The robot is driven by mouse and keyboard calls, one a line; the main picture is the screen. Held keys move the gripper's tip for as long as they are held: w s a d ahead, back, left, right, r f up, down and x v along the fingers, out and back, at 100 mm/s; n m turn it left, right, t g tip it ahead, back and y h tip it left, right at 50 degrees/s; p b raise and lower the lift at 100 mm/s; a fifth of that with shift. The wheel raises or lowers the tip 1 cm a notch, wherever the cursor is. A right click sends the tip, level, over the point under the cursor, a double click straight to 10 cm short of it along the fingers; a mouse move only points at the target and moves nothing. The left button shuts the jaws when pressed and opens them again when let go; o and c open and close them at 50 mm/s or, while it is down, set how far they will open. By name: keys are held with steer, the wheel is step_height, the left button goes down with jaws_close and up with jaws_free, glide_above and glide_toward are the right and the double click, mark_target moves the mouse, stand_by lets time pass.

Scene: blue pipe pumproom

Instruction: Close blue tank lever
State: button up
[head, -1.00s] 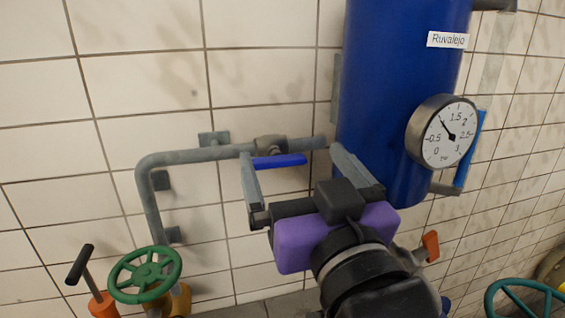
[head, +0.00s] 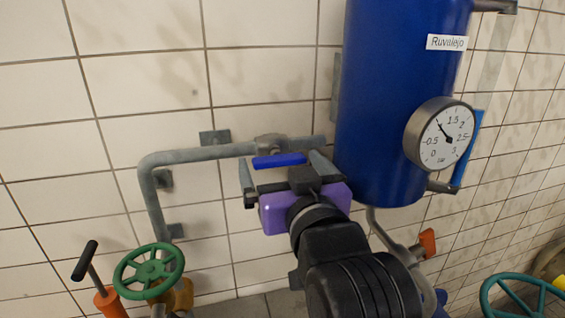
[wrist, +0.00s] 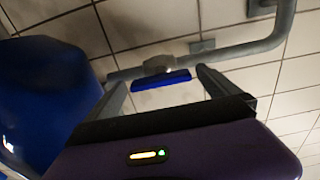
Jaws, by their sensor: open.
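The blue lever (head: 279,160) sits on a valve (head: 270,143) in the grey pipe left of the blue tank (head: 395,100). It lies nearly in line with the pipe. My gripper (head: 282,166) is open, with one finger on each side of the lever in the head view. In the wrist view the blue lever (wrist: 161,80) shows beyond and between the open fingertips (wrist: 160,75), and no contact is clear. The gap in depth between fingers and lever is hard to judge.
A round gauge (head: 440,134) and another blue handle (head: 469,148) are on the tank's right. A green handwheel (head: 149,271) and a black-tipped lever (head: 85,262) stand lower left. A teal wheel (head: 522,298) is lower right. The tiled wall (head: 100,110) is close behind the pipe.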

steer(key=c, duration=1.3)
steer(key=shift+m, duration=0.3)
steer(key=m, duration=0.3)
steer(key=shift+f+m+b, duration=0.1)
steer(key=shift+m+b, duration=0.2)
steer(key=shift+b, duration=0.05)
steer(key=m, duration=0.4)
steer(key=shift+b, duration=0.4)
steer(key=m+b, duration=0.1)
steer(key=m, duration=0.4)
steer(key=shift+m+b, duration=0.7)
steer(key=shift+m, duration=1.3)
